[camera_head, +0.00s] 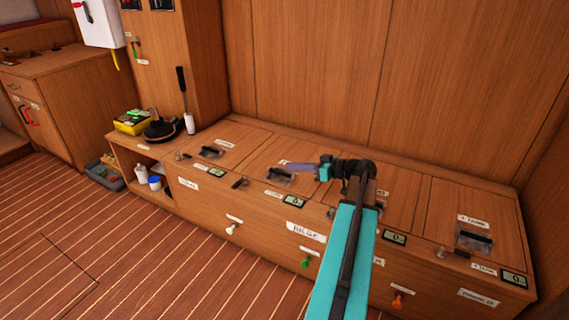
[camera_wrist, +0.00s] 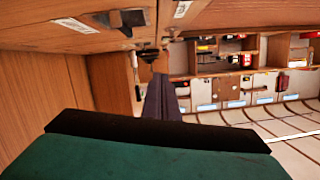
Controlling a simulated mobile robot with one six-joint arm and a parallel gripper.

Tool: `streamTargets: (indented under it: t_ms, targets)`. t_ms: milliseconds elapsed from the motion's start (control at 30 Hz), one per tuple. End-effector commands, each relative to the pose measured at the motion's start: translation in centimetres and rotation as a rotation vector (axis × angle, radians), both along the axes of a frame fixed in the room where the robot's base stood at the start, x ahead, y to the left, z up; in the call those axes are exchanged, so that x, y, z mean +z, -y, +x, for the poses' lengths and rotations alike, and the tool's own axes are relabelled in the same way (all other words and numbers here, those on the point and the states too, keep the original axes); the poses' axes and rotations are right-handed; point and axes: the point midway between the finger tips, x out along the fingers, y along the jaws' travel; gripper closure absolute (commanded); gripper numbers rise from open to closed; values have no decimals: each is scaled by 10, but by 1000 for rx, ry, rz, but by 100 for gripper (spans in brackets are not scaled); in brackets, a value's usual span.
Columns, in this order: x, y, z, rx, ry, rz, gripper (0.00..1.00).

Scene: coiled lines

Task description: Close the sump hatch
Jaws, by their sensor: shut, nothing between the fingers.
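Several wooden hatches lie in a row along the bench top, each visible one with a dark recessed handle. The left hatch (camera_head: 232,137), the second hatch (camera_head: 289,152) and the right hatch (camera_head: 449,202) look flat in their openings. My arm hides much of the third hatch (camera_head: 403,187). The small labels are too blurred to tell which one is the sump hatch. My gripper (camera_head: 289,166) is shut and empty, pointing left above the second hatch near its handle (camera_head: 279,178). In the wrist view my gripper (camera_wrist: 163,82) shows as a grey-purple shape near the bench.
Small displays and latches line the front edge. A crate (camera_head: 104,176) sits on the floor. The striped floor (camera_head: 130,260) in front is clear.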

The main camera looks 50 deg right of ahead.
Motion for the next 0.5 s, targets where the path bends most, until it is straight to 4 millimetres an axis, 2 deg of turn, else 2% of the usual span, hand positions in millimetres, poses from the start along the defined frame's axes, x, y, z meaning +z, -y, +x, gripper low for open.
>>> streamTargets:
  t_ms: [200,500]
  targets:
    - [4,3,-14,0,0,0,100]
    - [4,3,-16,2,-1,0,100]
